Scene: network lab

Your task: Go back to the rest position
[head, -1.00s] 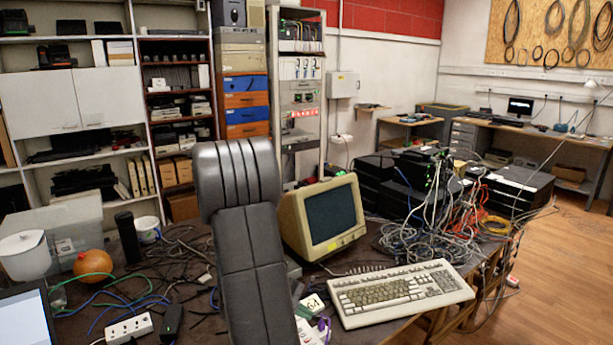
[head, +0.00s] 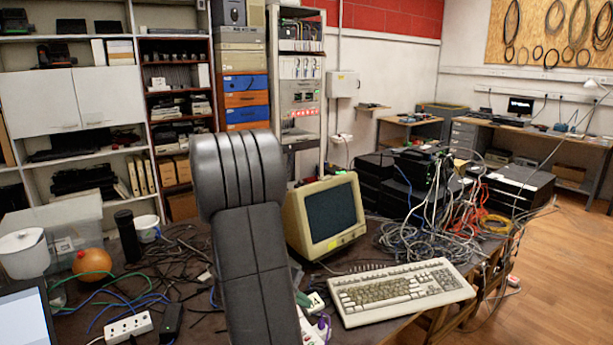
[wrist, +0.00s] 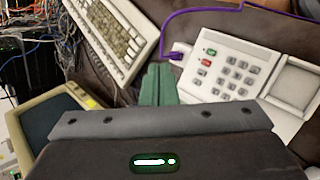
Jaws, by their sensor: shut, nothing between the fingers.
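My gripper (wrist: 158,84) shows in the wrist view as two green fingers pressed together, with nothing between them. It hangs above the dark table, between the beige keyboard and the white telephone. In the head view my dark grey arm stands upright in front of the table and hides most of the gripper; a bit of green (head: 303,299) shows at its right edge. The white telephone (wrist: 225,65) with a purple cable lies just right of the fingers in the wrist view, apart or touching I cannot tell.
A beige monitor (head: 330,217) and a keyboard (head: 400,291) stand right of my arm. Tangled cables (head: 440,232) and black network boxes lie behind. A power strip (head: 128,327), an orange ball (head: 88,261) and a white pot (head: 23,254) are at left. Wood floor (head: 545,290) is open at right.

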